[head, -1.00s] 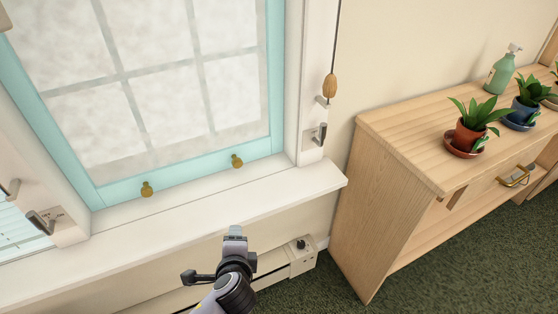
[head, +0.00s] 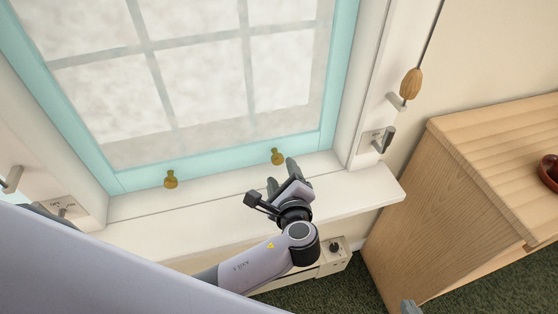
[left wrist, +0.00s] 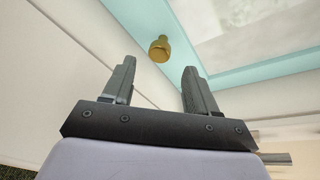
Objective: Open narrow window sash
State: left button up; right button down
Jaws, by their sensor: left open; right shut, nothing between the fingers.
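The window sash (head: 220,160) has a light blue frame with frosted panes and sits low against the white sill (head: 345,197). Two brass knobs stand on its bottom rail, a left knob (head: 171,179) and a right knob (head: 277,156). My left gripper (head: 283,172) is open over the sill, just below the right knob. In the left wrist view a brass knob (left wrist: 159,49) shows beyond and between the open fingertips (left wrist: 160,68), apart from them. A tip of my right gripper (head: 409,307) shows at the bottom edge; most of it is out of frame.
A switch plate (head: 376,141) with a metal lever is on the right window frame, and another plate (head: 62,207) is on the left. A wooden pull (head: 411,83) hangs on a cord. A wooden cabinet (head: 490,130) stands at right. My left arm covers the lower left.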

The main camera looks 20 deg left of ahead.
aim_at(279, 161)
pick_arm(q)
jog(key=x, duration=0.5)
jog(key=shift+b, duration=0.35)
grip_shut()
